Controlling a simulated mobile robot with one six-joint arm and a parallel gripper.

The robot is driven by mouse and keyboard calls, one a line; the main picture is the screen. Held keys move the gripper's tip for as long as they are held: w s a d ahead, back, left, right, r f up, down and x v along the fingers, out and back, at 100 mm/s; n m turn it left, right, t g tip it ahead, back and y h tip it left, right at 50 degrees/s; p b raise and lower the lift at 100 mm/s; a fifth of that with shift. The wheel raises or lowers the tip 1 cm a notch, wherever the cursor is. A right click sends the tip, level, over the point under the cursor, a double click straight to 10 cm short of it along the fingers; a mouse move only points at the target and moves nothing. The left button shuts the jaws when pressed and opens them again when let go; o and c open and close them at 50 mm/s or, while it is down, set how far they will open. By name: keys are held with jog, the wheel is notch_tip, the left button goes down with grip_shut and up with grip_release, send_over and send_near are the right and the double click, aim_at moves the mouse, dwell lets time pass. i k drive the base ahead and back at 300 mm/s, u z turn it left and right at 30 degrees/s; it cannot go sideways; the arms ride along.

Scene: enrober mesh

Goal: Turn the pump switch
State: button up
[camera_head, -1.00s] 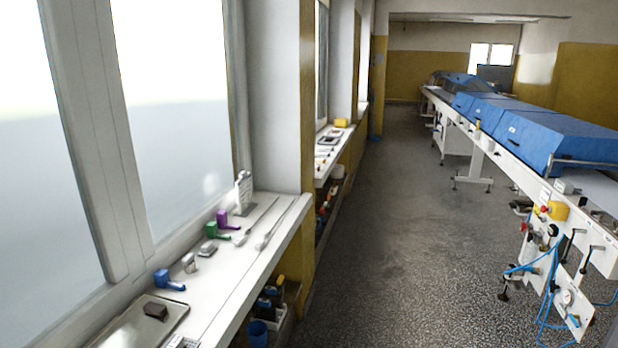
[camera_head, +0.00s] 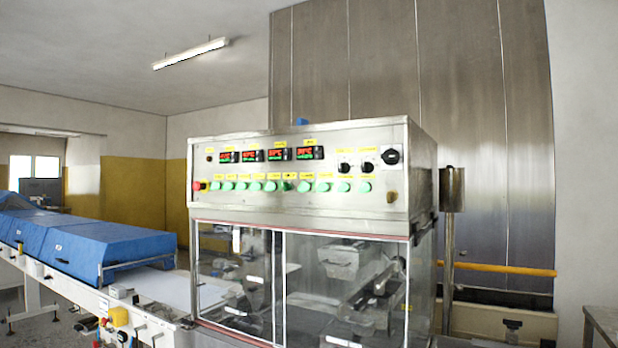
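The control panel (camera_head: 300,172) of a steel enrober machine faces me in the middle of the view. Two black rotary knobs, a left one (camera_head: 345,168) and a right one (camera_head: 367,167), sit on its right part under yellow labels. The labels are too small to read, so I cannot tell which one is the pump switch. A row of green buttons (camera_head: 270,186) and several red-lit displays (camera_head: 279,154) are to the left. My gripper is not in view.
Clear panels (camera_head: 340,290) enclose the machine below the control panel. A conveyor with blue covers (camera_head: 110,240) runs off to the left. A metal post (camera_head: 449,250) and a yellow rail (camera_head: 500,269) stand at the right. A grey table (camera_head: 603,322) is at the lower right.

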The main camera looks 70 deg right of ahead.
aim_at(270, 185)
jog(key=u, duration=0.75)
jog(key=k, duration=0.15)
jog(key=z, duration=3.25)
jog(key=k, duration=0.65)
jog(key=u, duration=0.1)
jog(key=i, duration=0.6)
